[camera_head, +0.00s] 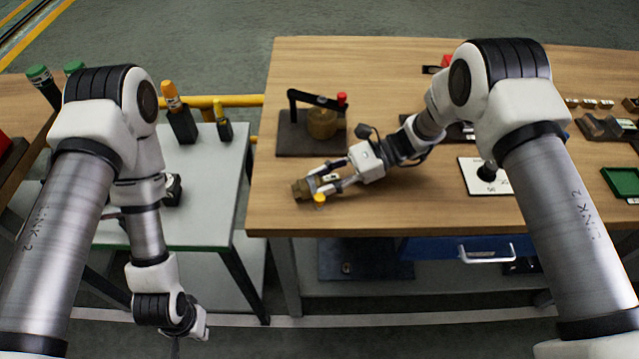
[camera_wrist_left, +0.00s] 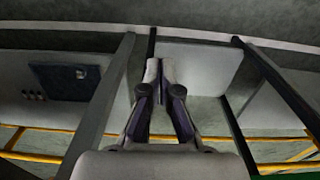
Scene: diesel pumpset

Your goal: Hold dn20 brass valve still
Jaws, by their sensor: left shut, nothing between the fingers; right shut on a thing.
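The brass valve (camera_head: 301,189) is a small dark-gold piece over the left front part of the wooden table (camera_head: 420,205). My right gripper (camera_head: 312,186) reaches it from the right and is shut on it; the fingers hide part of it. A yellow round part (camera_head: 319,198) shows at the front finger. Whether the valve touches the table top I cannot tell. My left gripper (camera_head: 178,340) hangs low in front of the grey side table, mostly hidden in the head view. In the left wrist view its fingers (camera_wrist_left: 159,68) are together and empty.
A black fixture with a red knob and a brass cylinder (camera_head: 322,122) stands behind the valve. A white plate with a black knob (camera_head: 484,176) lies to the right. The grey table (camera_head: 215,190) at left holds orange- and yellow-topped bottles. A blue drawer (camera_head: 455,249) is below.

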